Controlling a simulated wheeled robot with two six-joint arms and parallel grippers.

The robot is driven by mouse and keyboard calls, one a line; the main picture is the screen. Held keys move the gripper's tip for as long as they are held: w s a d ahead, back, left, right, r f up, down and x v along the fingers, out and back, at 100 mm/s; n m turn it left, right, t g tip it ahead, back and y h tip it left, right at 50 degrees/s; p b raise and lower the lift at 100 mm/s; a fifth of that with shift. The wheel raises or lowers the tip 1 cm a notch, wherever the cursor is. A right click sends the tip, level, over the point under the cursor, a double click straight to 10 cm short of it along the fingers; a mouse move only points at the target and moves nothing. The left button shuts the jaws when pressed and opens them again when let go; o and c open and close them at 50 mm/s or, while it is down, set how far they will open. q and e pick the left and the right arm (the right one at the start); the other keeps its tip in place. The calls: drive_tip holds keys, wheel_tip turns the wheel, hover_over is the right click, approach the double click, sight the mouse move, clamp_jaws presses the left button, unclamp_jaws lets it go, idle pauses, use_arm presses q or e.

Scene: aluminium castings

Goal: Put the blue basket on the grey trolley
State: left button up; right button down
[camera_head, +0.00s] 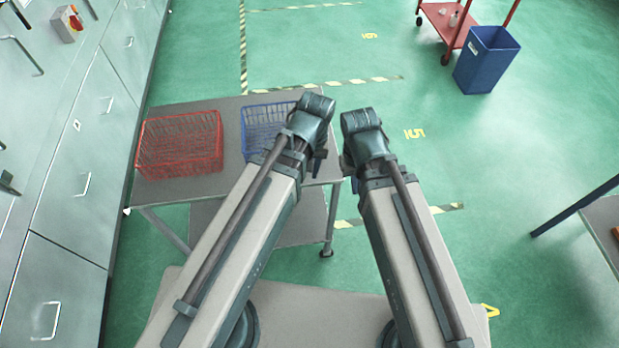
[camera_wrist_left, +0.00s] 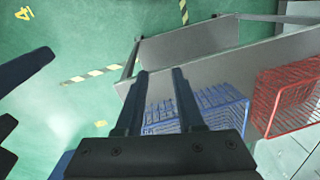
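The blue basket (camera_head: 265,124) is a wire basket on the top shelf of the grey trolley (camera_head: 228,105), right of a red basket. My left arm covers its right part. In the left wrist view the blue basket (camera_wrist_left: 222,103) lies behind the fingers and to their right. My left gripper (camera_wrist_left: 161,75) has its two fingers apart, with nothing seen clamped between them. In the head view my left gripper (camera_head: 318,165) is mostly hidden behind its wrist. My right gripper (camera_wrist_left: 18,97) shows partly at the left edge of the wrist view, its dark fingers apart and empty.
A red wire basket (camera_head: 180,145) fills the trolley's left part. Grey cabinets (camera_head: 85,130) stand along the left. A red cart (camera_head: 450,25) and a blue bin (camera_head: 487,60) stand at the back right. Green floor (camera_head: 470,150) is clear right of the trolley.

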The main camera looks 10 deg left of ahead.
use_arm(q)
drive_tip(key=s+m, duration=0.1)
drive_tip(key=m, duration=0.1)
drive_tip(key=s+d+m, duration=0.1)
drive_tip(key=s+m, duration=0.1)
drive_tip(key=m, duration=0.1)
